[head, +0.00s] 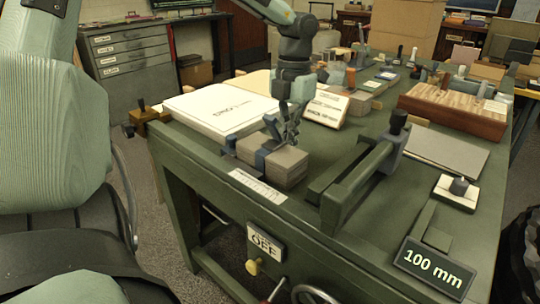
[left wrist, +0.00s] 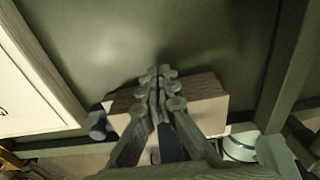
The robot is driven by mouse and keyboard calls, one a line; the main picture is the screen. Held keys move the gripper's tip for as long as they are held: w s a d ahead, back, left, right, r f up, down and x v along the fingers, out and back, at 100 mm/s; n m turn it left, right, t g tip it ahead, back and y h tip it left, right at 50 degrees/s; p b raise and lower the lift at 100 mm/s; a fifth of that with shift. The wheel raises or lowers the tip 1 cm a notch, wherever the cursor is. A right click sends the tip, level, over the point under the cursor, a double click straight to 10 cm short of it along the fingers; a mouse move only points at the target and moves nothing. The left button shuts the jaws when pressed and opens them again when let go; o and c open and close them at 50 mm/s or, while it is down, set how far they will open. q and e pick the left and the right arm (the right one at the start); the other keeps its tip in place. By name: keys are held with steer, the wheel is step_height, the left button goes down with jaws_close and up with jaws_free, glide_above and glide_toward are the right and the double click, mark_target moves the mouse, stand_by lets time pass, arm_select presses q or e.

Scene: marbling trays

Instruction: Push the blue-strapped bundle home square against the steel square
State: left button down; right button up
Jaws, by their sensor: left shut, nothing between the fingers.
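The blue-strapped bundle (head: 288,166) is a grey-brown block lying near the table's front edge. Its blue strap (head: 262,158) runs around it near the left end. The bundle also shows in the left wrist view (left wrist: 205,88), partly hidden behind the fingers. My left gripper (head: 290,138) is shut and empty, fingers pointing down at the bundle's top; I cannot tell whether they touch it. It also shows in the left wrist view (left wrist: 160,72). I cannot identify the steel square for certain; a long dark metal bar (head: 355,187) stands right of the bundle with a gap between. My right gripper is not in view.
A thick white paper stack (head: 215,108) lies left behind the bundle. A small dark-blue piece (head: 230,144) sits at the bundle's left end. A white ruled strip (head: 257,187) lies at the front edge.

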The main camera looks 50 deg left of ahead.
arm_select(q)
steer(key=shift+f, duration=0.2)
steer(key=shift+f+b, duration=0.75)
stand_by(0.3)
steer(key=shift+r, duration=0.15)
stand_by(0.4)
steer(key=shift+s+d+b, duration=0.1)
steer(key=shift+s+b, duration=0.2)
steer(key=shift+s, duration=0.45)
stand_by(0.6)
steer(key=shift+w+r+p, duration=0.2)
steer(key=shift+r+p, duration=0.25)
steer(key=shift+r, duration=0.4)
steer(key=shift+w+r+p, duration=0.15)
steer(key=shift+r+p, duration=0.3)
steer(key=shift+r, duration=0.4)
steer(key=shift+w+r+p, duration=0.2)
steer(key=shift+r+p, duration=0.25)
steer(key=shift+r, duration=0.4)
